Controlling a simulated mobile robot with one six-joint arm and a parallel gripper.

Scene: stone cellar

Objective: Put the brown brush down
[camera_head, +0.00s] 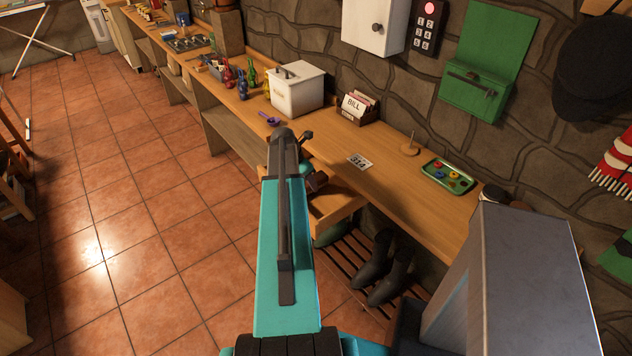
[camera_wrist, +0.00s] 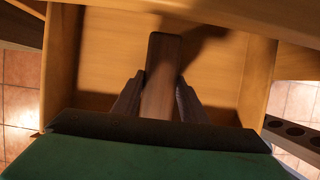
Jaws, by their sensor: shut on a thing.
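The brown brush (camera_wrist: 161,62) shows in the wrist view as a long dark-brown wooden piece. My gripper (camera_wrist: 159,88) is shut on it, one finger on each side. The brush is over the inside of an open wooden drawer (camera_wrist: 100,60); I cannot tell whether it touches the drawer floor. In the head view the drawer (camera_head: 335,212) is pulled out under the wooden counter (camera_head: 385,190). My arm hides most of the gripper and the brush there.
The counter holds a white box (camera_head: 297,92), a bill holder (camera_head: 357,108), a number card (camera_head: 360,161), a wooden peg stand (camera_head: 409,149) and a green tray (camera_head: 447,177). Dark boots (camera_head: 385,277) stand on a slatted rack below. The tiled floor at left is open.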

